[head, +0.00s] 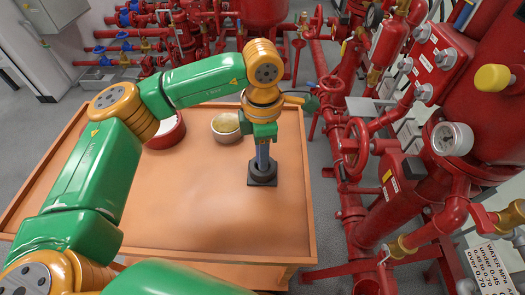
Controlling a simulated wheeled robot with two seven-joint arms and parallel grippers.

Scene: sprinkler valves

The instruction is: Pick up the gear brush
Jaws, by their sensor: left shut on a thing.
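My left gripper (262,158) points down over the right part of the orange-brown table (190,205). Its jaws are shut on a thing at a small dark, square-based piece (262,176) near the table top. The hand and arm cover much of this spot, so I cannot tell for sure that the held thing is the gear brush. I cannot tell whether the dark piece touches the table. My right gripper is not in view.
A red round tub (172,138) and a pale bowl with yellowish contents (226,128) stand towards the table's back. The table's front and left are clear. Red pipes and valves, including a red handwheel (356,142), crowd close along the right edge.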

